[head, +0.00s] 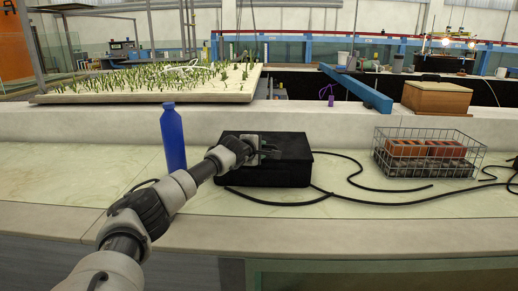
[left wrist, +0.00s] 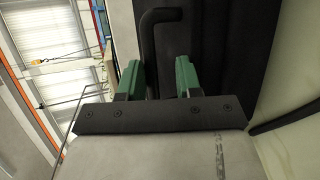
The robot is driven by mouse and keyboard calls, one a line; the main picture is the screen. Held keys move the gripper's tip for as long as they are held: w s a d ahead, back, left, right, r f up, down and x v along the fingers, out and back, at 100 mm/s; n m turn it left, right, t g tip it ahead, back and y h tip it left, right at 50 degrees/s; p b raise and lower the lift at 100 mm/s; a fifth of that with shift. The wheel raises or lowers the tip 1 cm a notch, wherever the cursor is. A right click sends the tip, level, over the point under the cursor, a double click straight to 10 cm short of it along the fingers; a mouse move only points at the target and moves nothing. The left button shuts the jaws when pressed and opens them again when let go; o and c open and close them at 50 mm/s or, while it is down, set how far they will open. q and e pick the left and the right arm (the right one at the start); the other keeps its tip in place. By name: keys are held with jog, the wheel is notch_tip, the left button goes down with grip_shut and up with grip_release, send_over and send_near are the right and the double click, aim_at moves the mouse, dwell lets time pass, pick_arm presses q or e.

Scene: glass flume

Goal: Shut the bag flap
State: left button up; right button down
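The black, box-shaped bag (head: 290,174) sits on the pale counter in the middle of the head view. Its top looks dark and flat, and I cannot make out the flap's edge or angle. My left gripper (head: 264,147) is over the bag's top, left of its middle. In the left wrist view, the green fingers of my left gripper (left wrist: 159,76) stand apart. A bent black bar (left wrist: 148,45) runs between them, nearer the left finger, with no clear grip on it. The bag's dark surface (left wrist: 222,45) fills the area behind the right finger. My right gripper is not in view.
A blue bottle (head: 173,140) stands close left of the bag, beside my left arm. Black cables (head: 375,188) lie to its right. A wire basket (head: 425,158) with reddish blocks stands further right. A raised ledge (head: 340,128) runs behind; the front counter strip is clear.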

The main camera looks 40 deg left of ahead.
pick_arm(q)
jog(key=b+v, duration=0.1)
jog(key=v, duration=0.9)
jog(key=shift+s, duration=0.4)
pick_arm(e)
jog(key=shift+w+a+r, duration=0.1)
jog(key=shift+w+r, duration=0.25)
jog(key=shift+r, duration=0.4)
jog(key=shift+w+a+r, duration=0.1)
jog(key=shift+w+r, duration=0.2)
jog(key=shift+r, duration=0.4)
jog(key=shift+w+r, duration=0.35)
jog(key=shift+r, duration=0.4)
pick_arm(q)
jog(key=shift+d+r, duration=0.1)
jog(key=shift+d, duration=0.05)
